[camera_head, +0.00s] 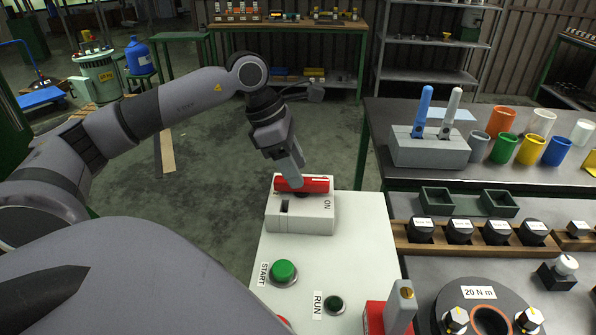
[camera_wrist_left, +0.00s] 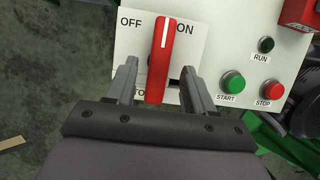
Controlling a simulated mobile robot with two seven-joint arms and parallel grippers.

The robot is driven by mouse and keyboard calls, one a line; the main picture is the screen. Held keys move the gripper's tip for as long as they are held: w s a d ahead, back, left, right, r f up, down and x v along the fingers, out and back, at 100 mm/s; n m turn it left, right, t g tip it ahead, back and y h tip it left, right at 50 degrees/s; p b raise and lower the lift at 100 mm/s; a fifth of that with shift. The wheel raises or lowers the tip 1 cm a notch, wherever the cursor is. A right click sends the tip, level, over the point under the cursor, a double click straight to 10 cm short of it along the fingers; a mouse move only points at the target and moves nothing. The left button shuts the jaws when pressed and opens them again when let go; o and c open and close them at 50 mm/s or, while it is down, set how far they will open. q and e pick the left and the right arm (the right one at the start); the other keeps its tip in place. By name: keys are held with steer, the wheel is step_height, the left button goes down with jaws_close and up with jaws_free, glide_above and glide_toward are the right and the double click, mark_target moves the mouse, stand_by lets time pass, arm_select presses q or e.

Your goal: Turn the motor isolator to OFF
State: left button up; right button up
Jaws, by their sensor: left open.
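The motor isolator is a pale box (camera_head: 300,215) on a light panel, with a long red handle (camera_head: 310,184). In the left wrist view the red handle (camera_wrist_left: 163,45) has a white line along it. It points straight up, between the OFF label (camera_wrist_left: 131,22) at left and the ON label (camera_wrist_left: 186,29) at right. My left gripper (camera_head: 296,170) is above the isolator. In the wrist view my left gripper (camera_wrist_left: 160,75) is open, one finger on each side of the handle, with visible gaps. The handle's lower end is close to the palm. My right gripper is not in view.
A green START button (camera_head: 283,271), a dark RUN lamp (camera_head: 335,303) and a red STOP button (camera_wrist_left: 271,90) are on the panel. A red block with a grey lever (camera_head: 401,308) stands at the front. A workbench with cups and parts is at right.

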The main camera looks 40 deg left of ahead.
arm_select(q)
steer(key=shift+x, duration=1.25)
jaws_close()
